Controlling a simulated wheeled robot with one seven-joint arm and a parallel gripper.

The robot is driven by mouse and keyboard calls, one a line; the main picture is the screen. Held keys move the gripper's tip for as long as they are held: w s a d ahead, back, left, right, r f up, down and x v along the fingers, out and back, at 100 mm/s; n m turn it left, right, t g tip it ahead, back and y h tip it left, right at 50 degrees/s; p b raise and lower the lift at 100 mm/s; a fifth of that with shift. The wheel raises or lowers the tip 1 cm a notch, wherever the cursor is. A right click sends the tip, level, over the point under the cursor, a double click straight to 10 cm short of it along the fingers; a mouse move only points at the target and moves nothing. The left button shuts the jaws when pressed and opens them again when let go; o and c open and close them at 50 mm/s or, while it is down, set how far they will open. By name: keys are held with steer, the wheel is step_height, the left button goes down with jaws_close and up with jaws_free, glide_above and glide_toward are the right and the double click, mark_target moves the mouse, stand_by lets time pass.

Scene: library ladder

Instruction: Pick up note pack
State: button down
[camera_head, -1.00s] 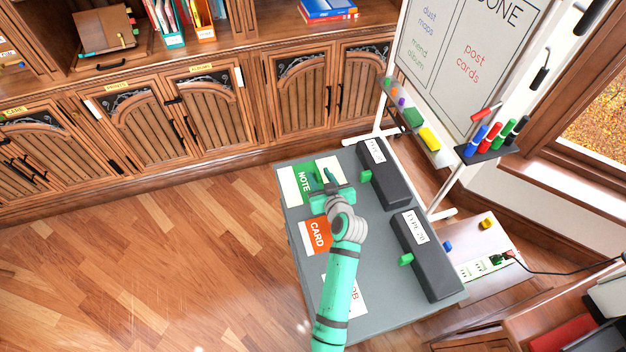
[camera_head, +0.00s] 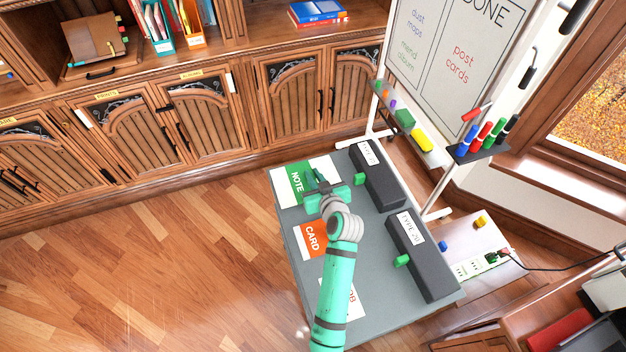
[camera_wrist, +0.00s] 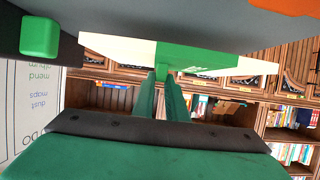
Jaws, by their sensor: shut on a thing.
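The note pack (camera_head: 293,184) is a flat white pack with a green band reading NOTE. It is at the far left end of the grey table (camera_head: 300,290). My gripper (camera_head: 322,182) is over the pack's right part and shut on it. In the wrist view the fingers (camera_wrist: 168,82) close on a green part at the middle of the note pack (camera_wrist: 120,48). The fingers and arm hide part of the pack in the head view. I cannot tell for sure whether it is clear of the table top.
An orange CARD pack (camera_head: 309,240) and another white pack (camera_head: 353,304), partly behind my arm, lie nearer on the table. Two dark boxes (camera_head: 379,180) (camera_head: 420,262) with green knobs line its right side. A whiteboard (camera_head: 455,60) stands behind right. The floor at left is clear.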

step_height(320, 180, up, 16)
steer(key=shift+f, duration=0.15)
stand_by(0.4)
step_height(320, 180, down, 18)
steer(key=shift+r, duration=0.1)
steer(key=shift+s, duration=0.25)
stand_by(0.5)
